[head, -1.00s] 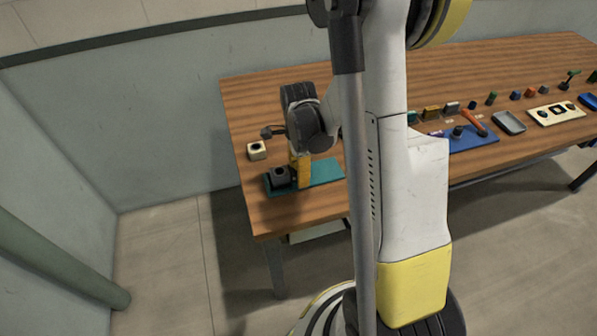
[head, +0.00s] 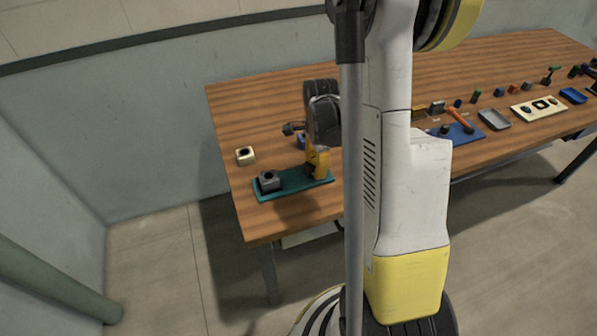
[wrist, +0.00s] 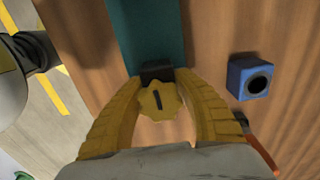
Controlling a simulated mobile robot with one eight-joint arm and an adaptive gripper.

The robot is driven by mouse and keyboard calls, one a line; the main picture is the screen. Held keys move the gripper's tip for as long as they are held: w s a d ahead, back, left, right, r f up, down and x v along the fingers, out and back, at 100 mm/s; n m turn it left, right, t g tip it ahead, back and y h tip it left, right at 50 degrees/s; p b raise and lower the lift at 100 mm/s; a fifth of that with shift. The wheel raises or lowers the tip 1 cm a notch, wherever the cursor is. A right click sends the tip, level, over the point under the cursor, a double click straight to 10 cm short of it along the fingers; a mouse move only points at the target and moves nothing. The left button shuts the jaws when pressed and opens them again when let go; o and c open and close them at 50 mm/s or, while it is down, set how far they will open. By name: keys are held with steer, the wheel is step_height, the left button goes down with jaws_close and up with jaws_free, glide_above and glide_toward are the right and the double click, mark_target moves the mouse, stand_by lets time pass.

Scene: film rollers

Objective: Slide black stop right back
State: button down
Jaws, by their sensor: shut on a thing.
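The teal base plate (head: 290,189) lies near the left end of the wooden table. My gripper (head: 317,170) is at the right part of the plate, low over it. In the wrist view, the yellow fingers of my gripper (wrist: 157,78) close around the black stop (wrist: 157,71), which sits at the end of the teal strip (wrist: 155,35). A yellow piece with a dark slot (wrist: 158,101) shows between the fingers. In the head view the stop is hidden by the gripper. A dark grey block with a hole (head: 269,181) sits at the plate's left end, apart from my gripper.
A cream block with a hole (head: 246,156) stands behind the plate on the left. A blue block with a hole (wrist: 249,78) stands right of the gripper in the wrist view. A blue tray (head: 462,133), a grey tray (head: 494,119) and several small parts lie farther right.

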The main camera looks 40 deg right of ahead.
steer(key=shift+s+d, duration=0.1)
steer(key=shift+d, duration=0.25)
steer(key=c, duration=0.9)
jaws_free()
steer(key=shift+d, duration=0.15)
steer(key=shift+c, duration=0.2)
step_height(320, 180, up, 12)
